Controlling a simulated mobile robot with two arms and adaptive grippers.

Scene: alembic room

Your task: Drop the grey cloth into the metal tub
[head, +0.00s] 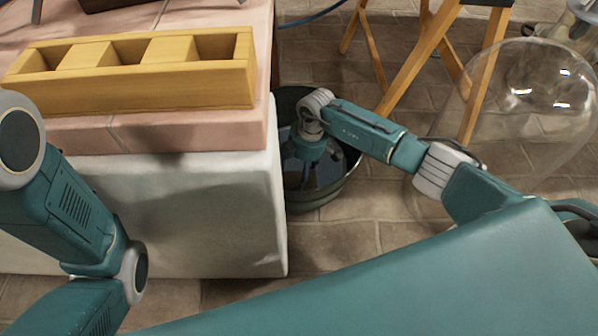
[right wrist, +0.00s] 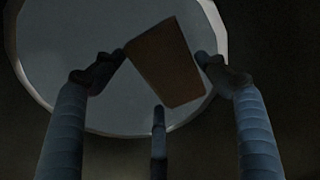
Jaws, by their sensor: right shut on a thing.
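The dark metal tub (head: 325,198) stands on the floor just right of the pale block. My right gripper (head: 308,172) points down over its opening, within the rim's outline; its exact height is unclear. In the right wrist view, its fingers (right wrist: 163,75) close around a brown, flat-faced, four-cornered piece (right wrist: 168,62). A round pale grey surface with a bright edge (right wrist: 60,70) lies behind it, apparently the tub's inside. The piece looks brown and stiff, not like a grey cloth. No grey cloth can be made out in either view. My left gripper is out of view.
A yellow wooden box with compartments (head: 150,98) sits on the pink-tiled top (head: 190,135) of the white block (head: 200,215), close left of the tub. Wooden stand legs (head: 405,70) are behind the tub. A large clear glass vessel (head: 530,110) stands at right.

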